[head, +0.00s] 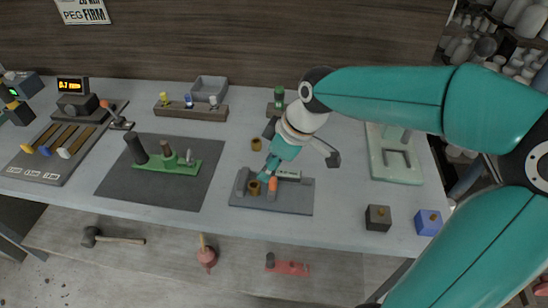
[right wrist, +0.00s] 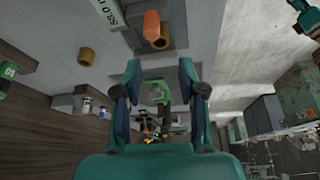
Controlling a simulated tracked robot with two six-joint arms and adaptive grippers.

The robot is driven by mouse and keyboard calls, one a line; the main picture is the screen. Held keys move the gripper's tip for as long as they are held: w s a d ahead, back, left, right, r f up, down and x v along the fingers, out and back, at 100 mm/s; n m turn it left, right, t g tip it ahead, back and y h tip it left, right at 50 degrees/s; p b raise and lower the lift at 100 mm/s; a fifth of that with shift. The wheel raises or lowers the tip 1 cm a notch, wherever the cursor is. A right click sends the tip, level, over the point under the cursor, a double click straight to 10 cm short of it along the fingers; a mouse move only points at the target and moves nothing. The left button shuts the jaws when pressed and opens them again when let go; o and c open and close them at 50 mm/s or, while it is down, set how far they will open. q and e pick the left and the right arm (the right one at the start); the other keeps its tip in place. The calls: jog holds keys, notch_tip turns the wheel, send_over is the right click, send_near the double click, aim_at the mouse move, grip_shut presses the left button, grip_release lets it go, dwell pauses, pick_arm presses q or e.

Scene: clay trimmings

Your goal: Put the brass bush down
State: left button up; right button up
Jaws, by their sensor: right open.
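One brass bush (head: 254,188) stands on a dark grey plate (head: 292,203), beside an orange peg (head: 272,185). This bush also shows in the right wrist view (right wrist: 161,40), partly behind the orange peg. A second brass bush (head: 256,144) lies on the bare bench behind the plate, and shows in the wrist view too (right wrist: 86,57). My right gripper (head: 264,176) is over the plate, close to the first bush and the peg. In the wrist view its fingers (right wrist: 159,72) are apart with no bush between them. I do not see my left gripper.
A dark mat (head: 120,180) with a green fixture (head: 160,165) lies to the left. A wooden rack (head: 190,112) and a grey bin (head: 209,90) stand behind. A black block (head: 378,217), a blue block (head: 428,221) and a pale green press (head: 392,168) are to the right.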

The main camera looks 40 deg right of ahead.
jog(key=v, duration=0.2)
jog(key=shift+r, duration=0.3)
